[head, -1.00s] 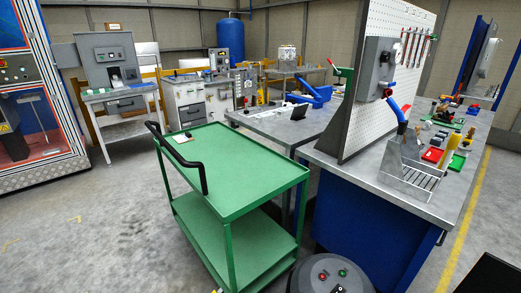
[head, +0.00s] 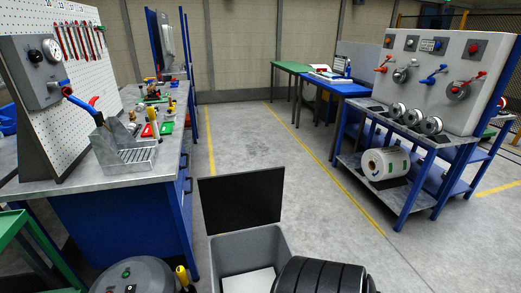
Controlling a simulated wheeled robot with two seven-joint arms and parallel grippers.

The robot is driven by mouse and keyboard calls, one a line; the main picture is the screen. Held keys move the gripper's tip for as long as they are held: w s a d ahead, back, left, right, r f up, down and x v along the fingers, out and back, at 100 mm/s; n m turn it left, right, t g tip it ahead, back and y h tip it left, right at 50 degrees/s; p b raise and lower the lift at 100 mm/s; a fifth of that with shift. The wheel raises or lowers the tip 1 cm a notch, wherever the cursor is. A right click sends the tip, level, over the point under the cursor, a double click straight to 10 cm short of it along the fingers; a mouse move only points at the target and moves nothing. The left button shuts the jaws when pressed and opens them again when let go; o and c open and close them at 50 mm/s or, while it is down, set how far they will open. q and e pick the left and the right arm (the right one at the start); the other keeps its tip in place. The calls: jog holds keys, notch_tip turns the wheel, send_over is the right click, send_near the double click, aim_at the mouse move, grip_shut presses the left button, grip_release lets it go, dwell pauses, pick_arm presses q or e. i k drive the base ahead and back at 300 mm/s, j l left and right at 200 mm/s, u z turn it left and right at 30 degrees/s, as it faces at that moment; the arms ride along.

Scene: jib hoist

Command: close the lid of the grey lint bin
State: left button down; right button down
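The grey lint bin (head: 231,254) stands on the floor at the bottom middle of the head view, its lower part cut off by the picture edge. Its dark flat lid (head: 241,200) is open and stands up at the bin's far side. A pale surface shows inside the bin. A black ribbed round thing hides the bin's near right part. Neither of my grippers is in view.
The black ribbed thing (head: 322,277) is right of the bin. A grey round unit with buttons (head: 135,277) and a blue-sided workbench (head: 125,215) are left. A blue rack with reels (head: 400,150) stands right. Floor beyond the lid is clear.

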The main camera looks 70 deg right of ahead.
aim_at(243, 200)
jog(key=k+l+u, duration=0.35)
jog(key=k+l, duration=0.35)
jog(key=l, duration=0.25)
jog(key=k+l+u, duration=0.3)
jog(key=k+l, duration=0.45)
jog(key=l+u, duration=0.1)
jog(key=l, duration=0.3)
jog(key=k+l+u, duration=0.1)
jog(key=l, duration=0.3)
jog(key=k+l+u, duration=0.15)
jog(key=l, duration=0.25)
jog(key=l+u, duration=0.1)
jog(key=l, duration=0.25)
jog(key=k+l+u, duration=0.1)
jog(key=l, duration=0.3)
jog(key=k+l+u, duration=0.1)
jog(key=l, duration=0.25)
jog(key=k+l+u, duration=0.15)
jog(key=l, duration=0.2)
jog(key=i+l+u, duration=0.1)
jog(key=l, duration=0.4)
jog(key=i+l+u, duration=0.1)
jog(key=l, duration=0.4)
jog(key=i+l, duration=0.15)
jog(key=l, duration=0.35)
jog(key=i+l+u, duration=0.15)
jog(key=l, duration=0.35)
